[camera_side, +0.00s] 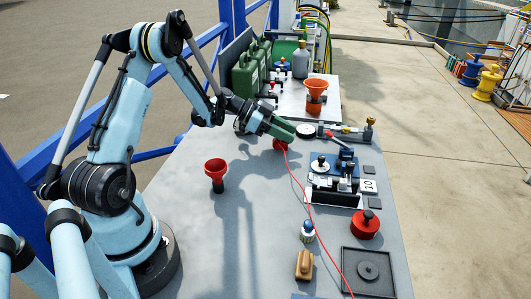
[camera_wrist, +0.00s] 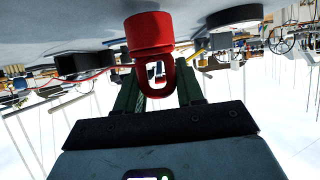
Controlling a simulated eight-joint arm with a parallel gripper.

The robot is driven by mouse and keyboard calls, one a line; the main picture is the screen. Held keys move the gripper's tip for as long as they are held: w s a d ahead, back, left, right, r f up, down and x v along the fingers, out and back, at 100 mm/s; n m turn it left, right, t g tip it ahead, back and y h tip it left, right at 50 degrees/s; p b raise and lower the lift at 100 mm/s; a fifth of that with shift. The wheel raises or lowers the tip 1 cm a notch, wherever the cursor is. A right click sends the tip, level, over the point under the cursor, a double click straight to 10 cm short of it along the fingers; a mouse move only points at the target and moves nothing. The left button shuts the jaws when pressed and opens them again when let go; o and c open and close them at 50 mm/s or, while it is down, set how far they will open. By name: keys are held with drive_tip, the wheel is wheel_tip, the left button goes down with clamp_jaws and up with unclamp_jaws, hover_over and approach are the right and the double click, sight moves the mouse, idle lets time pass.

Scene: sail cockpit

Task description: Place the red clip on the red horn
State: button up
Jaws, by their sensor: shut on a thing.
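My gripper (camera_side: 284,131), with green fingers, is shut on the red clip (camera_wrist: 152,32). The clip is a short red cylinder with a loop, and the loop sits between the fingers in the wrist view. In the side view only a little of the clip (camera_side: 279,144) shows below the fingers. I cannot tell whether it touches the table. A thin red cord (camera_side: 308,204) runs from it toward the front of the table. A red flared horn (camera_side: 216,166) on a dark base stands upright on the table, left of my gripper and apart from the clip.
An orange funnel (camera_side: 316,87) stands on the back bench. A wooden-coloured block (camera_side: 304,265) and black tray (camera_side: 350,284) lie in front. The table's middle is clear.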

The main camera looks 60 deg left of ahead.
drive_tip(key=s+d+r, duration=0.3)
drive_tip(key=d+r, duration=0.7)
drive_tip(key=d, duration=0.1)
drive_tip(key=s+d+r+n+t+y, duration=0.2)
drive_tip(key=r+n+y, duration=0.1)
drive_tip(key=r, duration=0.5)
drive_tip(key=s+d+r+n+t+y, duration=0.1)
drive_tip(key=s+r+n+y, duration=0.1)
drive_tip(key=r, duration=0.6)
drive_tip(key=s+f+n+y, duration=0.4)
drive_tip(key=s+f, duration=0.1)
drive_tip(key=f, duration=0.6)
drive_tip(key=shift+s+t, duration=0.4)
drive_tip(key=shift+f, duration=0.1)
